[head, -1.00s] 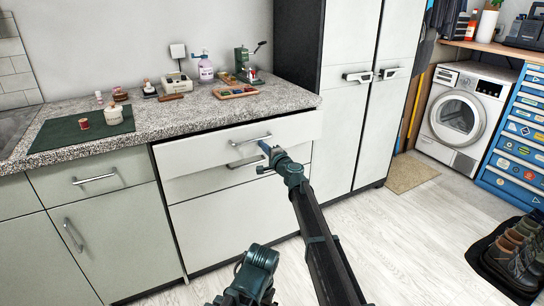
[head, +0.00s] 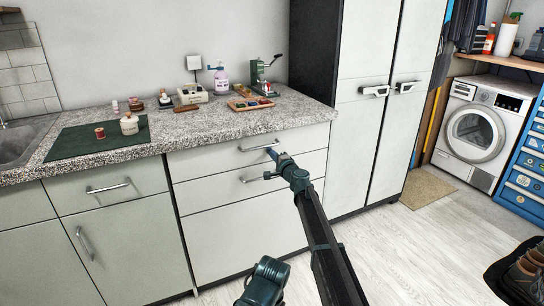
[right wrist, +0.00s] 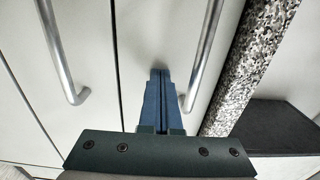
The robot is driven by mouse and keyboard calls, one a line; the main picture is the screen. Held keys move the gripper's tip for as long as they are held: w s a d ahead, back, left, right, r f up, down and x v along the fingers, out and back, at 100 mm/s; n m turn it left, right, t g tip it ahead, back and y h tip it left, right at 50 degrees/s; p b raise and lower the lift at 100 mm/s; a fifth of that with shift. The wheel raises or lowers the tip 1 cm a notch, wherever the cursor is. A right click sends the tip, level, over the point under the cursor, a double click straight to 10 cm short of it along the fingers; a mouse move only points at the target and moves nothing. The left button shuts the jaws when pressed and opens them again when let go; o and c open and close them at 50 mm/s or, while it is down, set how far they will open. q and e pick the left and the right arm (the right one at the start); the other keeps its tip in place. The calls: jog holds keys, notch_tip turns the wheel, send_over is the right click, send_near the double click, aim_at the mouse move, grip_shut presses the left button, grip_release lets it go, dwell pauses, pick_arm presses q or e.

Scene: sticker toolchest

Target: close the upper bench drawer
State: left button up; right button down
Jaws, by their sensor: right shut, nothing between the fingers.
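The upper bench drawer (head: 215,150) is a pale front with a bar handle, right under the speckled worktop. Its front looks flush with the drawer fronts below, with no visible gap. My right gripper (head: 272,154) is shut and empty, with its tips at this front just below the handle. In the right wrist view the blue fingers (right wrist: 160,80) point at the drawer front (right wrist: 135,45), between the upper handle (right wrist: 208,55) and the lower handle (right wrist: 62,55). Whether the tips touch cannot be told. My left gripper is not in view.
The worktop (head: 205,128) carries a green mat (head: 85,143), jars, a bottle and a tray (head: 250,104). A second drawer (head: 210,187) lies below. A tall cabinet (head: 350,150) stands to the right. Open floor (head: 420,250) lies at lower right.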

jog(key=shift+w+a, duration=0.25)
jog(key=shift+w, duration=0.1)
